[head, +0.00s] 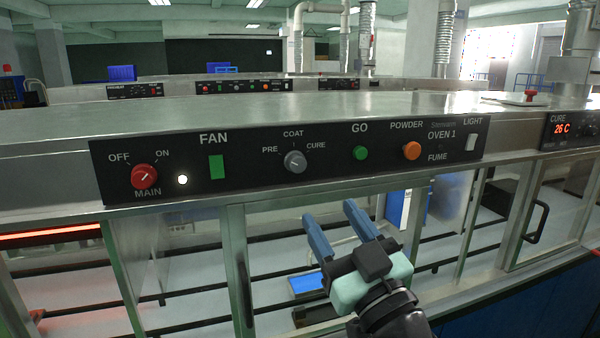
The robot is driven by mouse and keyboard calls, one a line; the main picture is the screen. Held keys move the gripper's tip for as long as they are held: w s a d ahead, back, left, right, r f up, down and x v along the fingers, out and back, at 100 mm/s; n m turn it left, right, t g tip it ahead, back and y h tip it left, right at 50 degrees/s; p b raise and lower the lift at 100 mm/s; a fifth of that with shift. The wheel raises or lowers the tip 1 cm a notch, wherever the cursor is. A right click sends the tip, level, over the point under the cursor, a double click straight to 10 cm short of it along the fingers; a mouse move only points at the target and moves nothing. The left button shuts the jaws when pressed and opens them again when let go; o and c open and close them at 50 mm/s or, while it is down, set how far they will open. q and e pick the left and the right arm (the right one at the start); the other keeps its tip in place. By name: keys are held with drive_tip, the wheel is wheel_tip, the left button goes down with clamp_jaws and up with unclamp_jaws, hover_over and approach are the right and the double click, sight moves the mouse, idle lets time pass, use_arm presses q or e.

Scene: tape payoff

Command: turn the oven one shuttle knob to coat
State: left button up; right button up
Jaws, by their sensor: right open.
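The oven one shuttle knob (295,161) is a small grey round knob on the black control panel (330,172). Its labels read PRE at the left, COAT above and CURE at the right. Its pointer is too small for me to read surely. My right gripper (328,212) is open and empty, with its two blue fingers pointing up toward the panel. In the picture it is below and a little right of the knob, apart from it. My left gripper is not in view.
Left of the knob are the red MAIN knob (145,176), a lit white lamp (182,180) and the green FAN switch (216,167). Right are the green GO button (361,153), orange POWDER button (412,151) and white LIGHT switch (471,142). Metal-framed glass doors lie below the panel.

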sight(299, 165)
drive_tip(key=p+x, duration=0.3)
drive_tip(key=x, duration=0.8)
drive_tip(key=shift+w+a, duration=0.1)
drive_tip(key=shift+w, duration=0.2)
drive_tip(key=shift+c, duration=0.3)
drive_tip(key=c, duration=1)
